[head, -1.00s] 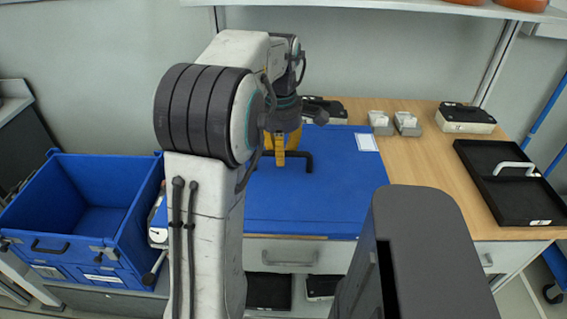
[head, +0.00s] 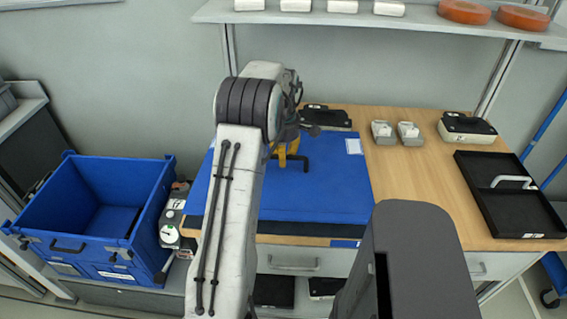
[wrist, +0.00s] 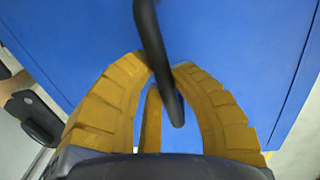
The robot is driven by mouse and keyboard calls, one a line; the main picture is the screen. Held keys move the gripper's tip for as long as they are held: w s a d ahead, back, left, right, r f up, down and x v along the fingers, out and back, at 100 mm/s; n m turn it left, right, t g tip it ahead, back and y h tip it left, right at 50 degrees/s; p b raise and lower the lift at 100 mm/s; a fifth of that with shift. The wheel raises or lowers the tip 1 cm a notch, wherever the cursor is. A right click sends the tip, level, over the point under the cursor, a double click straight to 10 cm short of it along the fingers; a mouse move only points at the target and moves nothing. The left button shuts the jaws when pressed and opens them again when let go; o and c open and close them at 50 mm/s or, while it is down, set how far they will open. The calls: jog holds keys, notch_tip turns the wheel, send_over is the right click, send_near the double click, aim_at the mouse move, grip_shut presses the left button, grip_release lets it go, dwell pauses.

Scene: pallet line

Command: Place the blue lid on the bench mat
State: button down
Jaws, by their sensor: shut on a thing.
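The blue lid (head: 320,200) is a broad flat panel over the wooden bench, with a black bar handle on top. My gripper (head: 291,160) is over it with yellow fingers shut on that handle. The wrist view shows the handle (wrist: 158,60) between the fingers (wrist: 152,85) and blue panel beyond. A dark strip (head: 290,229) shows along the lid's front edge, with a small blue patch at its right end. I cannot tell whether this is mat or shadow, nor whether the lid touches what lies under it. The bench mat is mostly or wholly hidden.
An open blue crate (head: 62,215) stands left of the bench, beside a device with a round dial (head: 169,234). Two small grey-white blocks (head: 395,132), a black-topped box (head: 466,128) and a black tray (head: 510,200) sit on the right. A shelf (head: 400,20) runs above.

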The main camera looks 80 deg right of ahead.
jog(key=shift+p, duration=0.3)
jog(key=shift+f+p, duration=0.7)
jog(key=shift+p, duration=0.05)
jog(key=shift+f, duration=1.25)
jog(key=c, duration=1.1)
grip_release()
jog(key=r+b, duration=0.1)
jog(key=r, duration=0.3)
jog(key=r+b, duration=0.1)
jog(key=r, duration=0.3)
jog(key=r+b, duration=0.1)
jog(key=r, duration=0.3)
jog(key=shift+a, duration=0.35)
